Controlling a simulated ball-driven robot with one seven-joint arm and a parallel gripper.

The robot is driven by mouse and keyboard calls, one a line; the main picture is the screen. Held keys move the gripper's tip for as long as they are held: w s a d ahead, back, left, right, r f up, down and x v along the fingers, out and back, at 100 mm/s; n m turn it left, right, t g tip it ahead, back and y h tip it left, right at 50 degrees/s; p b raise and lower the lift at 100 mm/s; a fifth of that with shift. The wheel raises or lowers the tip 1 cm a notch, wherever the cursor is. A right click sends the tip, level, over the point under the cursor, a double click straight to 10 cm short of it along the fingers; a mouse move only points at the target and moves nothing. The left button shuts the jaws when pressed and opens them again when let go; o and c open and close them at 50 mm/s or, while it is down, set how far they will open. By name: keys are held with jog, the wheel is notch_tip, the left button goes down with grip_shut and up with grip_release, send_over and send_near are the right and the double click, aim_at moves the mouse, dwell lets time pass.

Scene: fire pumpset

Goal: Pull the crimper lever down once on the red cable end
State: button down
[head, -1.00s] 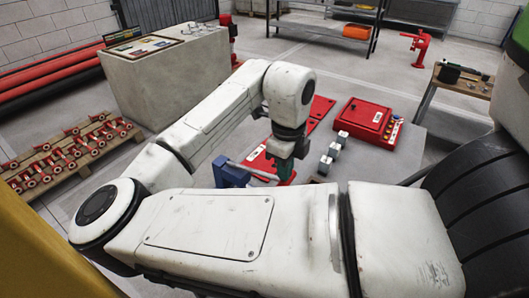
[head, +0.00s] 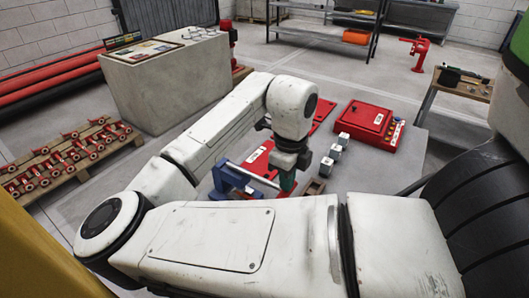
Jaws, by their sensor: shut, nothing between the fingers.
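A blue device that looks like the crimper (head: 222,182) sits on the worktop left of my gripper. A pale bar, which looks like its lever (head: 250,175), slants from its top down to the right toward my gripper. My gripper (head: 287,182) points down with green fingers, shut and empty, at the bar's right end. I cannot tell whether it touches the bar. My own forearm in front hides the lower front of this area. I cannot make out the red cable end.
A red plate (head: 259,160) lies behind the crimper. Several small grey blocks (head: 334,151) stand right of my gripper, with a red case (head: 365,126) behind them. The grey worktop (head: 408,165) is bare at right. A concrete block (head: 160,90) stands back left.

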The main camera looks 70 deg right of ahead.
notch_tip(320, 180, down, 2)
jog(key=shift+s+b, duration=0.1)
jog(key=shift+b, duration=0.5)
notch_tip(320, 180, up, 17)
jog(key=p, duration=1.4)
jog(key=shift+r, duration=0.2)
jog(key=shift+d, duration=0.1)
